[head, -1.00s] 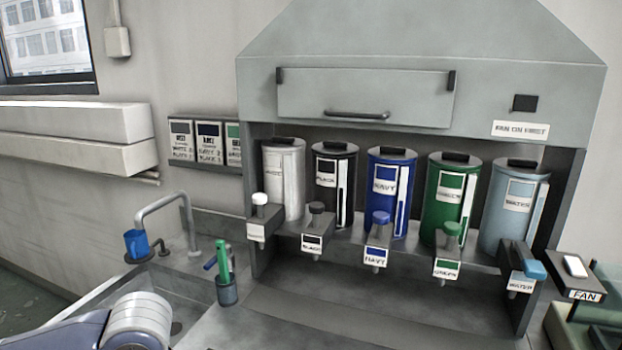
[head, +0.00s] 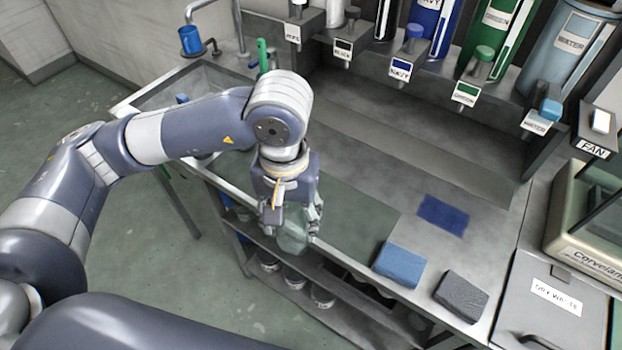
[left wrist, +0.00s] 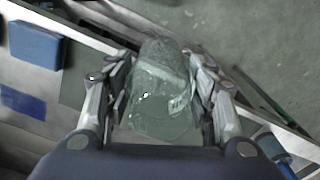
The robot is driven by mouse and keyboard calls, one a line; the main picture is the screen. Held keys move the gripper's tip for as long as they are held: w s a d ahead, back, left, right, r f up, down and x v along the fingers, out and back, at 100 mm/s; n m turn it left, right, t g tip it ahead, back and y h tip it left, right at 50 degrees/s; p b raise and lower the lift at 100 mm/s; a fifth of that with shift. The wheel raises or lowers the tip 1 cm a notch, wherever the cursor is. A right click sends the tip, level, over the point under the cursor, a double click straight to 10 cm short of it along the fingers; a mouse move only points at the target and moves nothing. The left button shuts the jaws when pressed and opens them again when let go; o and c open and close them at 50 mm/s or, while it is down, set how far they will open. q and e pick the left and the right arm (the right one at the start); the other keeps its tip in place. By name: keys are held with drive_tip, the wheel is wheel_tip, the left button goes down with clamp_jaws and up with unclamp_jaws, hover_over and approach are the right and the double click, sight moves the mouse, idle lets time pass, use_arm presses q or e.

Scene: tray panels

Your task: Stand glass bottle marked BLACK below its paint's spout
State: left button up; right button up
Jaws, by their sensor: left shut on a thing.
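My left gripper (head: 290,205) is shut on a clear greenish glass bottle (head: 293,239) and holds it at the front edge of the bench. In the left wrist view the bottle (left wrist: 158,95) sits between the two fingers of the gripper (left wrist: 160,105); a pale patch shows on its side, but I cannot read any marking. The BLACK spout (head: 347,53), with its black-and-white label, is at the back of the bench, beyond and right of the gripper, between the white and NAVY spouts. The right gripper is not in view.
The bench below the spouts is bare. A navy patch (head: 443,215), blue block (head: 403,264) and dark grey block (head: 461,296) lie to the right. The NAVY spout (head: 401,68) neighbours the BLACK one. A sink (head: 212,80) lies left, cans on a shelf below.

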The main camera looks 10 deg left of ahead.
use_arm(q)
drive_tip(key=w, duration=0.2)
drive_tip(key=w+p, duration=0.1)
drive_tip(key=w, duration=0.3)
drive_tip(key=shift+a+f+p, duration=0.15)
drive_tip(key=shift+a+p, duration=0.15)
drive_tip(key=shift+p, duration=0.1)
drive_tip(key=w+p, duration=0.2)
drive_tip(key=w, duration=0.5)
drive_tip(key=shift+w+f, duration=0.35)
drive_tip(key=shift+f, duration=0.1)
wheel_tip(320, 180, down, 3)
drive_tip(key=shift+r+p, duration=0.1)
drive_tip(key=shift+p, duration=0.95)
drive_tip(key=shift+f, duration=0.35)
drive_tip(key=shift+w+f, duration=0.1)
drive_tip(key=shift+f+b, duration=0.2)
drive_tip(key=shift+b, duration=0.15)
drive_tip(key=o, duration=1.2)
drive_tip(key=shift+c, duration=0.2)
drive_tip(key=shift+o, duration=0.2)
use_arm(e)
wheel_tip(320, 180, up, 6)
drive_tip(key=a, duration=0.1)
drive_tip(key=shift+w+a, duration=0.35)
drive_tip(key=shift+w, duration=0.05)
